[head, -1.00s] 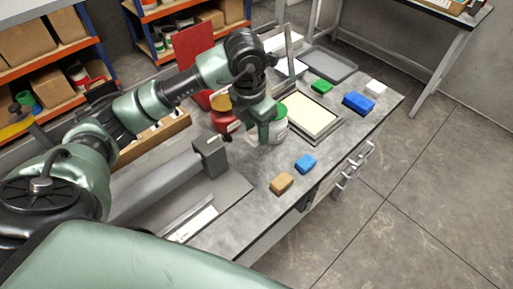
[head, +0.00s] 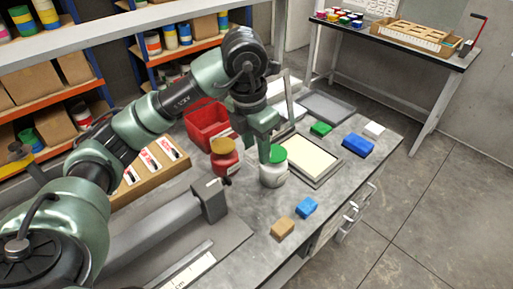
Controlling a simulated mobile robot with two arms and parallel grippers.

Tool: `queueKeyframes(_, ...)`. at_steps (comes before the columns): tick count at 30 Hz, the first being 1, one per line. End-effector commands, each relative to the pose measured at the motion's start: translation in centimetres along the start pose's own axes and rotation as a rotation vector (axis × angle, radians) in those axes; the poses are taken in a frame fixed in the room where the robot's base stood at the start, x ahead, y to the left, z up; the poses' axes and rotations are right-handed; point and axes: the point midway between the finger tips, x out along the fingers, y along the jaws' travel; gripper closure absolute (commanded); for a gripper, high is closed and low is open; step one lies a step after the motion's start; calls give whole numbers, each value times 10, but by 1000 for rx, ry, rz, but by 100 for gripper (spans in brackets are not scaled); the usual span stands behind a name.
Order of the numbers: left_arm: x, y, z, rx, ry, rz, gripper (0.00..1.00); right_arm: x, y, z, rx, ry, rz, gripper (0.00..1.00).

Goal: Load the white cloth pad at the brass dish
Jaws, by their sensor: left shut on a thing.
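My left gripper (head: 265,150) points down over the middle of the bench and is shut. What it holds is hidden behind its fingers. It overlaps the left side of a white jar (head: 272,176) with a green top; I cannot tell whether they touch. A small white block (head: 373,130), perhaps the white cloth pad, lies at the far right of the bench. A brass-coloured round top (head: 222,146), perhaps the brass dish, sits on a red jar (head: 225,163) just left of the gripper. My right gripper is not in view.
Blue (head: 358,145) and green (head: 321,129) blocks lie at the right. A smaller blue block (head: 306,207) and a tan block (head: 283,228) lie near the front edge. A framed cream panel (head: 308,157), red bin (head: 207,123) and grey tray (head: 327,106) stand around the gripper.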

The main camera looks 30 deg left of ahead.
Motion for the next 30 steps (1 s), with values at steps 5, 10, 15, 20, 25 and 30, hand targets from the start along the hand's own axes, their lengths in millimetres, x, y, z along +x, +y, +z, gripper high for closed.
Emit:
queueKeyframes(5, 0, 4, 2, -21, 5, 2, 97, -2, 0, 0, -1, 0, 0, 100)
queueKeyframes(10, 4, 33, 15, -178, 24, 12, 97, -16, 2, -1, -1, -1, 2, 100)
queueKeyframes(15, 15, 90, 26, -438, 32, 40, 97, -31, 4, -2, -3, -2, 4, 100)
queueKeyframes(20, 23, 138, 27, -629, 19, 69, 97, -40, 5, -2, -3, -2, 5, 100)
queueKeyframes(25, 28, 169, 24, -745, 5, 89, 97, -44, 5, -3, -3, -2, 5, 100)
queueKeyframes(30, 32, 179, 22, -782, 0, 96, 97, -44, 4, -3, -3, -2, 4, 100)
